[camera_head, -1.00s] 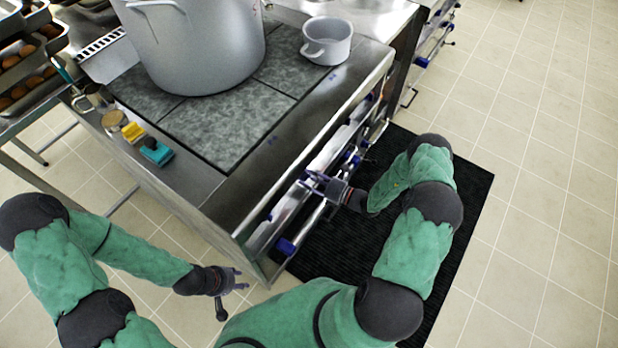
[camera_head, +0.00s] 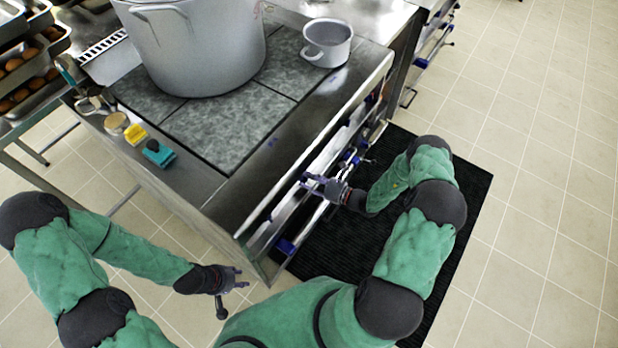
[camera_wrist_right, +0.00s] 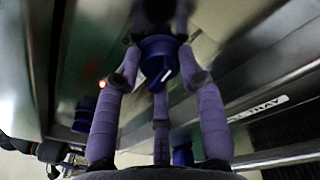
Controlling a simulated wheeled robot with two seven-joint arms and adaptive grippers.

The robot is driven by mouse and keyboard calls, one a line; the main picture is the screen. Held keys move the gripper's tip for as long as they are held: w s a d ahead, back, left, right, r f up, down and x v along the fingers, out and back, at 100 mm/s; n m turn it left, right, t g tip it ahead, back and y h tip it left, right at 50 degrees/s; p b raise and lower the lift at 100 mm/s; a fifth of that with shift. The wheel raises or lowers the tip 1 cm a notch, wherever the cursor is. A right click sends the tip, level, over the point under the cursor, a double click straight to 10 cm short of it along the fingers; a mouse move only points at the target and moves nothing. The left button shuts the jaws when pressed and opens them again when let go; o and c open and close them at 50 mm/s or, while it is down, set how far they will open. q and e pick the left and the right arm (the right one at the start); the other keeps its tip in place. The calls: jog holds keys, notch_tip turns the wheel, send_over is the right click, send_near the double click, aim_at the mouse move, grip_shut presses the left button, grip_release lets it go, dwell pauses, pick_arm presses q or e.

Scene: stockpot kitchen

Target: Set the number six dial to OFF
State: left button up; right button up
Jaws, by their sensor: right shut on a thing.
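In the right wrist view a blue dial (camera_wrist_right: 158,58) with a white pointer mark sits between the purple fingers of my right gripper (camera_wrist_right: 160,82). The fingers are closed around it. No number is readable on it, so I cannot tell which dial it is. In the head view my right gripper (camera_head: 316,184) is at the stove's front panel, and its fingers hide the dial. My left gripper (camera_head: 234,281) hangs over the floor near the stove's front corner, with its fingers apart and empty.
The stove top (camera_head: 262,112) holds a large stockpot (camera_head: 205,50) and a small pot (camera_head: 327,42). A small orange light (camera_wrist_right: 101,84) glows beside the dial. A black mat (camera_head: 470,190) covers the floor in front.

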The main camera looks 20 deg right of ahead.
jog(key=n, duration=0.3)
jog(key=n+p, duration=0.1)
jog(key=shift+w+d+r+h, duration=0.1)
jog(key=shift+r+h, duration=0.15)
jog(key=shift+h, duration=0.05)
jog(key=n, duration=0.3)
jog(key=shift+n+h, duration=0.3)
jog(key=n, duration=0.3)
jog(key=shift+t+h+p, duration=0.3)
jog(key=shift+p, duration=0.1)
jog(key=shift+n+h, duration=0.3)
jog(key=shift+n, duration=1.4)
jog(key=shift+a, duration=0.2)
jog(key=o, duration=1.1)
jog(key=shift+o, duration=0.2)
jog(key=shift+s+f, duration=0.1)
jog(key=shift+s, duration=0.1)
